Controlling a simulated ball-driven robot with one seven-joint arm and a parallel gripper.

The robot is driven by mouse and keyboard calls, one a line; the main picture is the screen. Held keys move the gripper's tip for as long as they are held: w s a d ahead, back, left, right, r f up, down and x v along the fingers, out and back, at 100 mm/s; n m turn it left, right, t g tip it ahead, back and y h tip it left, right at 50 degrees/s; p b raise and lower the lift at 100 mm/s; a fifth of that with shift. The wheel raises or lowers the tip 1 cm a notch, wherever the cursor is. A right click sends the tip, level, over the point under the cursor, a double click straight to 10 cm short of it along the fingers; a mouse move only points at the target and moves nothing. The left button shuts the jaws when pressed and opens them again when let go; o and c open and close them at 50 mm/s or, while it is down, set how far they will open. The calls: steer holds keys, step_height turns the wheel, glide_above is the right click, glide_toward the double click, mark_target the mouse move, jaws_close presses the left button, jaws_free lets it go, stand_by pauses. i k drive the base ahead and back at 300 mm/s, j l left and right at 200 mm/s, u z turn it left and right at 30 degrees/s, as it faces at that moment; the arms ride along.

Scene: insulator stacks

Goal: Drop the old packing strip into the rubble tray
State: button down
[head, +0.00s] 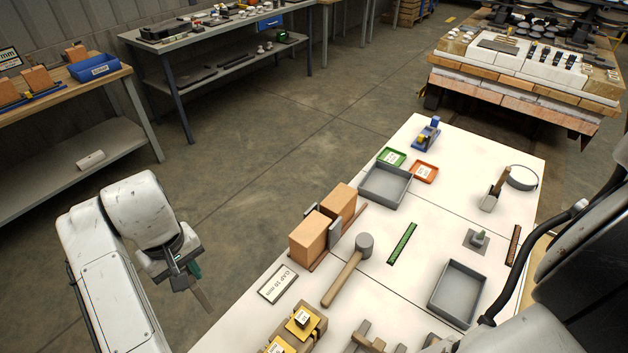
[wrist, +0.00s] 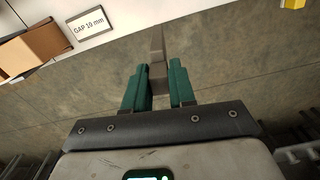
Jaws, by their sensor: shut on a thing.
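My gripper (head: 190,275) is to the left of the white table, over the floor. In the wrist view its green fingers (wrist: 158,84) are shut on a thin grey-brown strip (wrist: 157,45), which looks like the old packing strip. The strip points away from the fingers, and in the head view its end (head: 203,299) hangs down below them. Two empty grey trays stand on the table, one at the far middle (head: 363,197) and one at the near right (head: 433,304). I cannot tell which is the rubble tray.
Two orange-brown blocks (head: 309,238), a mallet (head: 345,278) and a "GAP 10 mm" card (head: 278,284) line the table's left side. A green strip (head: 402,243) lies mid-table. A trowel-like tool (head: 494,190) and a dark brown strip (head: 513,247) are at the right.

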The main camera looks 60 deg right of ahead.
mark_target(390, 186)
steer(key=k+z, duration=0.15)
steer(key=z, duration=0.35)
steer(key=k+z, duration=0.1)
steer(key=z, duration=0.35)
